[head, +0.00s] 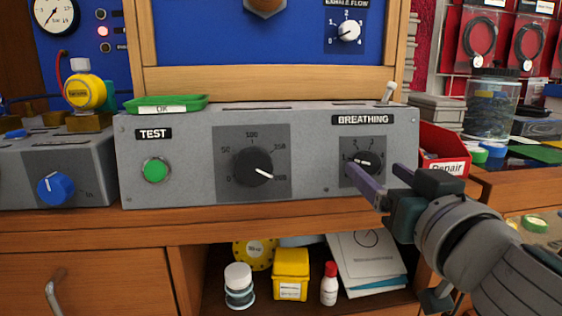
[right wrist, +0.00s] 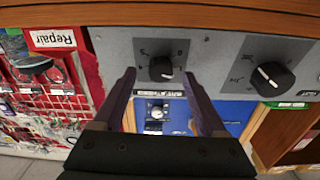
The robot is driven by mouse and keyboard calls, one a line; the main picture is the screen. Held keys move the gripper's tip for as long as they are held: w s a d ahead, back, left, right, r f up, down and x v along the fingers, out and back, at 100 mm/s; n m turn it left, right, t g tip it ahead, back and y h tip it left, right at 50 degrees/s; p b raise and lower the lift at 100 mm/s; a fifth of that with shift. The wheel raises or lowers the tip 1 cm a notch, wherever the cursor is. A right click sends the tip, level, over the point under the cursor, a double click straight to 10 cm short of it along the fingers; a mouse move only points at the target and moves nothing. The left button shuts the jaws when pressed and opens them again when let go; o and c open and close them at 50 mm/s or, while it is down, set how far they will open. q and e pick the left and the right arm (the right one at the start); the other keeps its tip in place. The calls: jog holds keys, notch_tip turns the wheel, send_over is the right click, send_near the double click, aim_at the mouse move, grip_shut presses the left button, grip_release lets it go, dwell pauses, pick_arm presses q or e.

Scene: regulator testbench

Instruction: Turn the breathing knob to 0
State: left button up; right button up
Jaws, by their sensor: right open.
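The breathing knob (head: 366,160) is a small black dial with a white pointer, on the grey panel under the BREATHING label (head: 363,120). Its pointer seems to lie toward the left in the head view; the exact number is too small to read. My right gripper (head: 375,170) is open and empty in front of the knob, its purple fingers partly covering the dial plate. In the right wrist view, which is upside down, the knob (right wrist: 161,70) shows between the two fingertips, without visible contact. My left gripper is not in view.
A larger black dial (head: 252,167) and a green TEST button (head: 155,170) sit left on the same panel. A red Repair bin (head: 442,150) stands close on the right. A green OK tray (head: 166,104) lies on top of the panel box. Bottles stand on the shelf below.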

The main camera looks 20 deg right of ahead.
aim_at(368, 163)
jog(key=shift+x, duration=1.15)
grip_shut()
